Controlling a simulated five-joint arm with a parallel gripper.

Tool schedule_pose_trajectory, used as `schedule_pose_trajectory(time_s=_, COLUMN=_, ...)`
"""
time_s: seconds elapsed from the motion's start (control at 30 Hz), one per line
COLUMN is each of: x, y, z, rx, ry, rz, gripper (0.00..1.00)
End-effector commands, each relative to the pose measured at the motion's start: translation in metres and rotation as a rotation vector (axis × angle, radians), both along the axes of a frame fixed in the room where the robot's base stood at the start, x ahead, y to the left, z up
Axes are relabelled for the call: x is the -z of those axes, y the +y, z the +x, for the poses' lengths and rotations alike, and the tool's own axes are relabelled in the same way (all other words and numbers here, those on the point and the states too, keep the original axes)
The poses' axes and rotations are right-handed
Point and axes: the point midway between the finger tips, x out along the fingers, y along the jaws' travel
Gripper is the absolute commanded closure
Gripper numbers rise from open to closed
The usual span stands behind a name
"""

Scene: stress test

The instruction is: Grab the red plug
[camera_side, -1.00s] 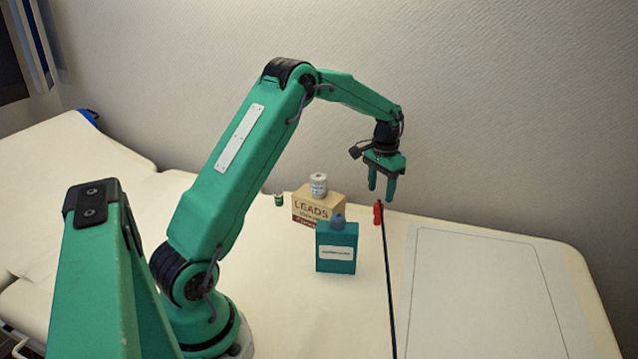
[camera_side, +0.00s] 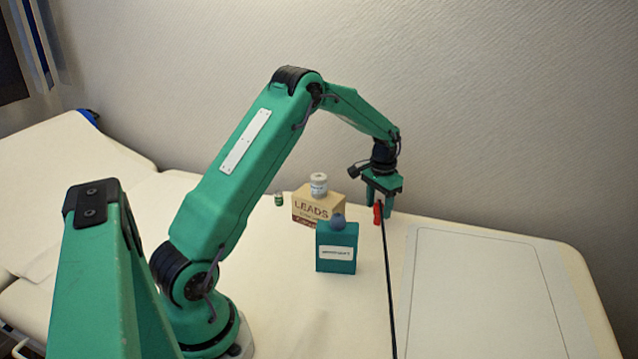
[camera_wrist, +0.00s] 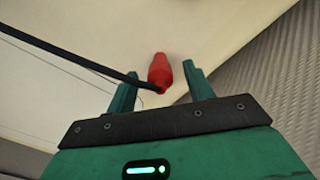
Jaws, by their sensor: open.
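The red plug (camera_side: 377,213) is at the far end of a black cable (camera_side: 388,280), near the back edge of the padded table. My gripper (camera_side: 379,210) is open and pointing down, with its fingers at the plug. In the wrist view the red plug (camera_wrist: 160,72) shows between the two green fingertips of my gripper (camera_wrist: 160,80), with a gap to the right finger. Its tip reaches beyond the fingertips. I cannot tell whether the left finger touches the plug or the cable.
A teal box (camera_side: 336,247) with a grey-blue knob on top stands left of the cable. Behind it is a tan LEADS box (camera_side: 318,205) with a white jar (camera_side: 318,185) on top. A small green vial (camera_side: 278,200) is further left. A flat pale panel (camera_side: 480,295) lies right of the cable.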

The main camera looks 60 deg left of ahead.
Motion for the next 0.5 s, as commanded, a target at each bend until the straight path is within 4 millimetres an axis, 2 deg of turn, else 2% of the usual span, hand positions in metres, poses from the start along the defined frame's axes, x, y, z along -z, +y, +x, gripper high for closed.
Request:
schedule_pose_trajectory(time_s=0.23, x=-0.0002, y=0.0000, z=0.0000, rx=0.000, ry=0.000, rz=0.000, gripper=0.50)
schedule_pose_trajectory(time_s=0.47, x=-0.0003, y=0.0000, z=0.0000, rx=0.000, ry=0.000, rz=0.000, gripper=0.95)
schedule_pose_trajectory(time_s=0.5, x=-0.0003, y=0.0000, z=0.0000, rx=0.000, ry=0.000, rz=0.000, gripper=0.97)
